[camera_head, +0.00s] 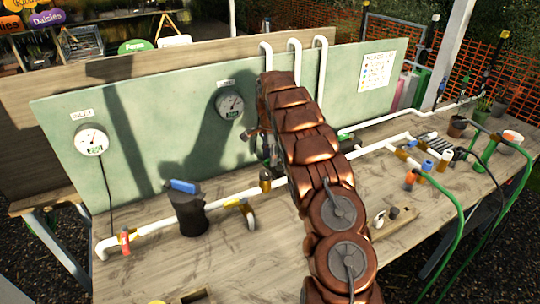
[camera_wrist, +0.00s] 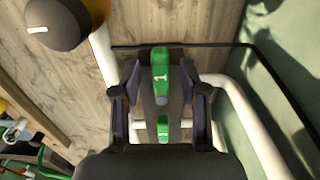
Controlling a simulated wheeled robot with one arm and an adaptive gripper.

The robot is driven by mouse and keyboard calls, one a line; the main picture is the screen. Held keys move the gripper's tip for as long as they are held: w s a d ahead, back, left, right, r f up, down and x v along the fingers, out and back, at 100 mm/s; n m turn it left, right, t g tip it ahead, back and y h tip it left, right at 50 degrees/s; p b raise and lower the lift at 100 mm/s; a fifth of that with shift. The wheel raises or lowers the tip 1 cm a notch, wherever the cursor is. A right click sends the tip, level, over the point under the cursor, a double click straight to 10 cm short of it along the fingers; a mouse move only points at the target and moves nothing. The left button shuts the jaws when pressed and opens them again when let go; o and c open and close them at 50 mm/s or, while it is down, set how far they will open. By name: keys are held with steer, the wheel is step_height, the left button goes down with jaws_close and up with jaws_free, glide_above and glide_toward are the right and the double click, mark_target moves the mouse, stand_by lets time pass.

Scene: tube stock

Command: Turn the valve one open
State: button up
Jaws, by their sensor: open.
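Valve one shows in the wrist view as a green handle (camera_wrist: 161,68) marked with a white 1. A second green piece with a 1 (camera_wrist: 163,127) lies below it in the picture, with a dark bar between them. My gripper (camera_wrist: 161,96) is open, with one finger on each side of the dark bar. I cannot tell whether the fingers touch it. In the head view my arm hides the valve and most of my gripper, which is low in front of the green panel.
White pipes run over the wooden table (camera_head: 150,275). A dark filter body with a blue top (camera_head: 185,187) stands left of my arm. The green panel (camera_head: 150,110) carries a left gauge (camera_head: 91,139) and a middle gauge (camera_head: 229,105). Green hoses (camera_head: 455,215) curve at the right.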

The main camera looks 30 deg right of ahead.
steer(key=shift+f, duration=0.2)
jaws_close()
stand_by(0.3)
stand_by(0.3)
